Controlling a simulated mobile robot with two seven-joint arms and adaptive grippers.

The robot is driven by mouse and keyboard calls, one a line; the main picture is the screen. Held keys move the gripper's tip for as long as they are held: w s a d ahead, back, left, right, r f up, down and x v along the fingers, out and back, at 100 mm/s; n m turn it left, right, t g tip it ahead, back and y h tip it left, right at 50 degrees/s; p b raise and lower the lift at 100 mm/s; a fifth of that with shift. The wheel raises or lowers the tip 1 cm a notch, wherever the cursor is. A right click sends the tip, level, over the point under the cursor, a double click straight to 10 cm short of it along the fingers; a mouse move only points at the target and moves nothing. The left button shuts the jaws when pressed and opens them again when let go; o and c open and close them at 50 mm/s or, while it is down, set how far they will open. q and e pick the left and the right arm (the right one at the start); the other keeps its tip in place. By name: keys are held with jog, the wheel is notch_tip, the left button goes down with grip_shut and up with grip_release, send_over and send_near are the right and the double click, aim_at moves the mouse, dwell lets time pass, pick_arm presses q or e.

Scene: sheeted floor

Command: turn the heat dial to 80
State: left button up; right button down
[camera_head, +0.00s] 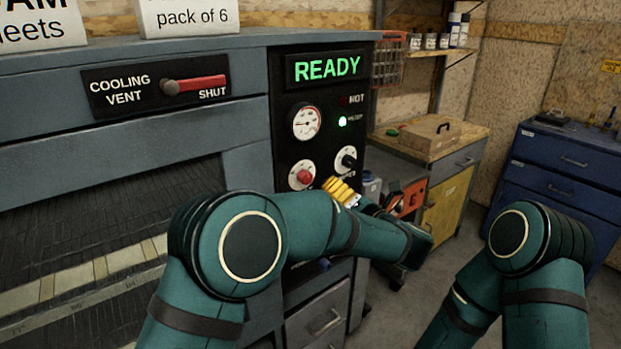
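On the dark control panel (282,97) are two white dials. One has a red knob (304,177); the other, to its right, has a black knob (348,161). Their scale numbers are too small to read, and labels below them are partly hidden, so I cannot tell which is the heat dial. My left arm crosses in front of the lower panel. Yellow ribbed fingers, apparently of my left gripper (342,191), show just below the dials; whether they touch a knob or are open or shut is unclear. My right gripper is out of view; only that arm shows at lower right.
A green READY display (328,67) and a round gauge (306,122) sit above the dials. A green lamp (342,121) is lit. The cooling vent lever (195,85) points to SHUT. A wooden bench (440,140) and blue cabinet (560,165) stand at right.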

aim_at(308, 179)
pick_arm(q)
jog(key=x, duration=1)
jog(key=shift+w+a+b, duration=0.15)
jog(key=shift+w+b, duration=0.15)
jog(key=shift+w, duration=0.05)
grip_shut()
